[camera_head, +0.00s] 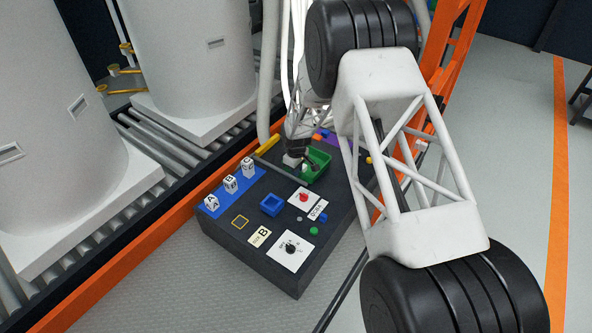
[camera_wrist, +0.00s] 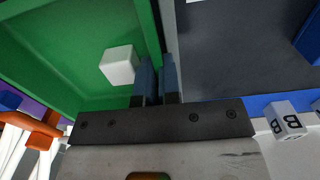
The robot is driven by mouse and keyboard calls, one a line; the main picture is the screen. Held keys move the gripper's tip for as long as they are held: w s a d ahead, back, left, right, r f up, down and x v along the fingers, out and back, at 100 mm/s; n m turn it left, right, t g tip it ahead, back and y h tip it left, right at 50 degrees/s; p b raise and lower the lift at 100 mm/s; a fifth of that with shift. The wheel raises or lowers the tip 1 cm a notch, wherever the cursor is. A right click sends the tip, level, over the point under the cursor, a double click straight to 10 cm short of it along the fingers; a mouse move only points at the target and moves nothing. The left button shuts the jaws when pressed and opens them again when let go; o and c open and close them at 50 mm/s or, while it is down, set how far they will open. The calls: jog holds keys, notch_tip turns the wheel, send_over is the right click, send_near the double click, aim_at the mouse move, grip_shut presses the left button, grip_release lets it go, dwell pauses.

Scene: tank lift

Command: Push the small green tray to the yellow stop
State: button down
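The green tray (camera_head: 320,163) sits near the far end of the dark console; in the wrist view the tray (camera_wrist: 75,50) fills the left side, with a white cube (camera_wrist: 119,65) in it. The yellow stop (camera_head: 268,144) is a short bar at the console's far left edge, left of the tray and apart from it. My gripper (camera_head: 303,167) is down at the tray's near left side. In the wrist view, my gripper's fingers (camera_wrist: 158,78) are close together, with the tray's thin green wall between them. Their tips are hard to make out.
A grey rail (camera_head: 283,172) runs beside the tray. A blue strip (camera_head: 235,191) with lettered white blocks lies left. A blue square holder (camera_head: 271,205), a red button (camera_head: 304,197) and a black knob (camera_head: 290,248) are nearer. Purple and orange items lie beyond the tray.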

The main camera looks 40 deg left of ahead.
jog(key=shift+a, duration=0.15)
jog(key=shift+a, duration=5.85)
jog(key=c, duration=1.2)
grip_release()
jog(key=shift+c, duration=0.2)
jog(key=shift+r, duration=0.15)
notch_tip(320, 180, up, 8)
jog(key=shift+f, duration=0.25)
